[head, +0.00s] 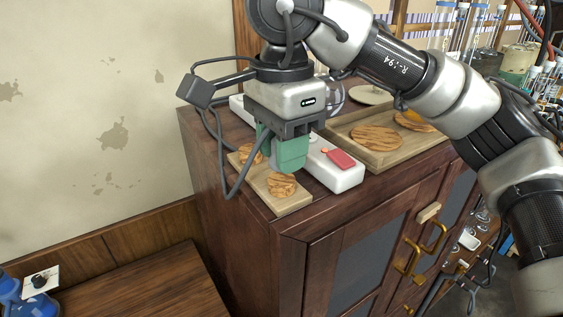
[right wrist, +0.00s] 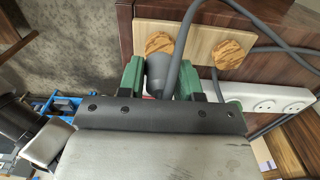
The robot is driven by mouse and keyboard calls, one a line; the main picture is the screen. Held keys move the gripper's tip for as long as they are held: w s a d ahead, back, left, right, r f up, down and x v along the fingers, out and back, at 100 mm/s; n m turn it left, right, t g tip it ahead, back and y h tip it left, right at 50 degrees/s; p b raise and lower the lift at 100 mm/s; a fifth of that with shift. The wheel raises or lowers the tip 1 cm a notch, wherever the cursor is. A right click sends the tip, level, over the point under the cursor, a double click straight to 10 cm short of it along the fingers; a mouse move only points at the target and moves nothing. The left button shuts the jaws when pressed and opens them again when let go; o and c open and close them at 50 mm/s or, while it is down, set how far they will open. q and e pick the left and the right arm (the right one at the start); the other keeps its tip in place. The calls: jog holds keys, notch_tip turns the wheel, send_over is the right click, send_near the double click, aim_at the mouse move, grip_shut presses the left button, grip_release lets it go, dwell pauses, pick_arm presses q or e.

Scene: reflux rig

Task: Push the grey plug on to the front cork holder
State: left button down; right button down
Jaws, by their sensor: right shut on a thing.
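The front cork holder (head: 282,185) is a striped cork disc near the front end of a light wooden board (head: 292,204). A second cork disc (head: 248,154) is farther back, partly hidden behind my right gripper. My right gripper (head: 284,166) points down over the board, its green fingers just behind the front cork in the head view. In the right wrist view the fingers are shut on the grey plug (right wrist: 157,76), whose grey cable loops upward. The front cork (right wrist: 159,43) appears right by the plug's end; whether they touch is unclear. My left gripper is out of view.
A white power strip (head: 346,184) with a red switch (head: 339,158) lies right beside the board. A wooden tray (head: 373,160) with cork discs stands farther right. The cabinet's front edge is close to the board. The grey cable (head: 243,180) hangs left of my gripper.

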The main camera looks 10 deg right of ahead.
jog(key=shift+f, duration=0.15)
jog(key=shift+f+b, duration=0.6)
jog(key=shift+b, duration=0.05)
jog(key=shift+f, duration=0.3)
dwell(0.3)
jog(key=c, duration=0.7)
grip_release()
jog(key=shift+r, duration=0.1)
